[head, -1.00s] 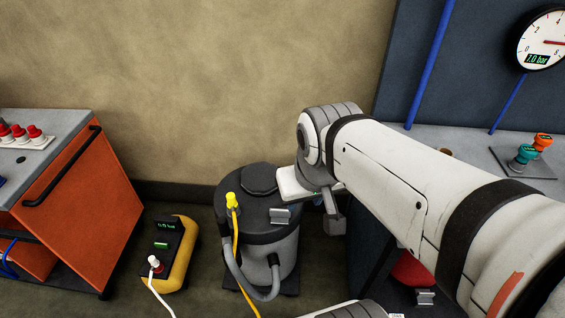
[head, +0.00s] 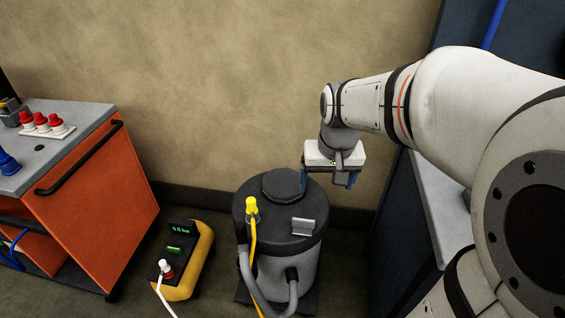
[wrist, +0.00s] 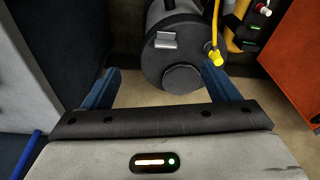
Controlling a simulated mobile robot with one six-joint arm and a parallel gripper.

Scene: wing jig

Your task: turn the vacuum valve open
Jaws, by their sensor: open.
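A grey drum (head: 272,240) with a dark lid stands on the floor. On its lid sit a yellow fitting (head: 251,206), a grey metal tab (head: 303,227) and a round dark cap (head: 283,184). A yellow line runs from the fitting. I cannot tell whether any of these is the vacuum valve. My gripper (head: 328,182) is open and empty, above and behind the drum's right side. In the wrist view my gripper's blue fingers (wrist: 160,72) are spread apart. The dark cap (wrist: 181,78) lies beyond them, and the yellow fitting (wrist: 214,58) shows near the right fingertip. Contact is not visible.
A yellow box (head: 186,262) with a green display and white cable stands left of the drum. An orange cart (head: 95,205) with red knobs (head: 42,122) is farther left. A dark cabinet (head: 405,250) with a grey top stands close on the right.

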